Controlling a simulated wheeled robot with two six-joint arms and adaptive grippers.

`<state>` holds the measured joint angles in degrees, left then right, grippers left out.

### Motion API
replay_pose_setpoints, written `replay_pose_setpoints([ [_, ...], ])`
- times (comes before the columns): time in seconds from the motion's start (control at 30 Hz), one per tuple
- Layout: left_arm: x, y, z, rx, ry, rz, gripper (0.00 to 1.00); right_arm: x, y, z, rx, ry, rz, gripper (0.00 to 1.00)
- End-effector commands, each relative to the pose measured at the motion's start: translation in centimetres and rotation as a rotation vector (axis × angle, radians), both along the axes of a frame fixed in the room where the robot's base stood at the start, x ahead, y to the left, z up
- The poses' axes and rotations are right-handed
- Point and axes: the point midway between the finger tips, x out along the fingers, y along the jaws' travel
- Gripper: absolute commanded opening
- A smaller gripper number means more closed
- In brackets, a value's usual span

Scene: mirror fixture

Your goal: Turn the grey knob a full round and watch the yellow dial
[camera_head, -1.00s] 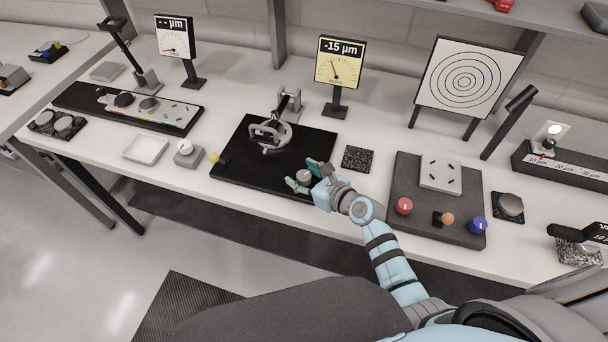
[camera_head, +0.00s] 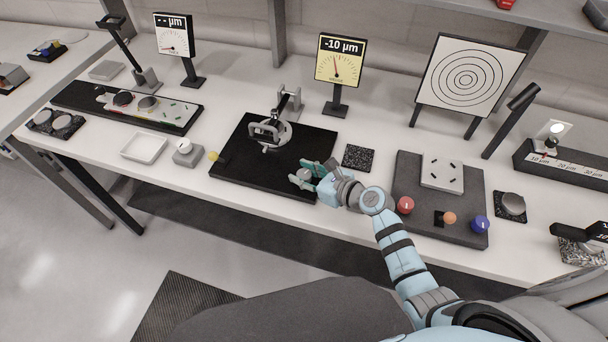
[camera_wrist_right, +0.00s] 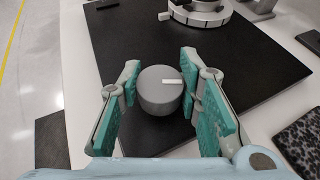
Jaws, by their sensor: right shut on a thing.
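The grey knob (camera_head: 303,175) stands near the front right of a black plate. My right gripper (camera_head: 308,174) is shut on it, with teal finger pads on either side. In the right wrist view the grey knob (camera_wrist_right: 157,97) is a short cylinder between the fingers of my right gripper (camera_wrist_right: 160,80); a white mark on its top points right. The yellow dial (camera_head: 340,62) stands upright behind the plate and reads -10 µm, its needle close to upright. My left gripper is not in view.
The black plate (camera_head: 240,170) carries a round mirror mount (camera_head: 270,134) behind the knob and a yellow-tipped piece (camera_head: 214,157) at its left. A speckled block (camera_head: 358,158) and a dark board with coloured knobs (camera_head: 410,180) lie to the right. A white tray (camera_head: 145,148) is at left.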

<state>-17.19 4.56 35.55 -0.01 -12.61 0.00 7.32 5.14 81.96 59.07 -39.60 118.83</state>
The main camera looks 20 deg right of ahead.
Motion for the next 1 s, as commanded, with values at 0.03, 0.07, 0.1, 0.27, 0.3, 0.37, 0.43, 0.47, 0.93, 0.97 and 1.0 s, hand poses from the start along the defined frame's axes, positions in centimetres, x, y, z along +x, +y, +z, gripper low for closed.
replay_pose_setpoints([
  [0.03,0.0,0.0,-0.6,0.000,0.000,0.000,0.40,0.2,-0.1,-0.2,0.000,-0.004,0.029,0.04],
  [0.07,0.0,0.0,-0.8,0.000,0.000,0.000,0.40,0.2,-0.1,-0.3,0.000,-0.004,0.052,0.04],
  [0.1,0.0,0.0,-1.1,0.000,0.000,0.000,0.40,0.2,-0.1,-0.2,-0.001,-0.004,0.084,0.04],
  [0.27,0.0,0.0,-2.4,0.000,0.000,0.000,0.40,0.2,-0.1,-0.3,0.001,-0.004,0.227,0.04],
  [0.3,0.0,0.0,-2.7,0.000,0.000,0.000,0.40,0.2,-0.1,-0.3,0.000,-0.004,0.265,0.04],
  [0.37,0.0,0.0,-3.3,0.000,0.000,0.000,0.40,0.2,-0.1,-0.3,0.001,-0.005,0.323,0.04],
  [0.43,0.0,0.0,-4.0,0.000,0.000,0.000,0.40,0.2,-0.1,-0.3,0.001,-0.005,0.390,0.04],
  [0.47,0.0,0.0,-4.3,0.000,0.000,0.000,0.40,0.3,-0.1,-0.3,0.002,-0.006,0.418,0.04],
  [0.93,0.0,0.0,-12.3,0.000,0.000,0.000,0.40,0.2,0.0,-0.9,0.002,-0.007,0.857,0.04],
  [0.97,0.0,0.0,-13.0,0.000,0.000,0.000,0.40,0.2,0.0,-0.9,0.003,-0.008,0.882,0.04],
  [1.0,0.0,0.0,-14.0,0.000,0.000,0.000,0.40,0.2,0.0,-0.9,0.003,-0.008,0.913,0.04],
])
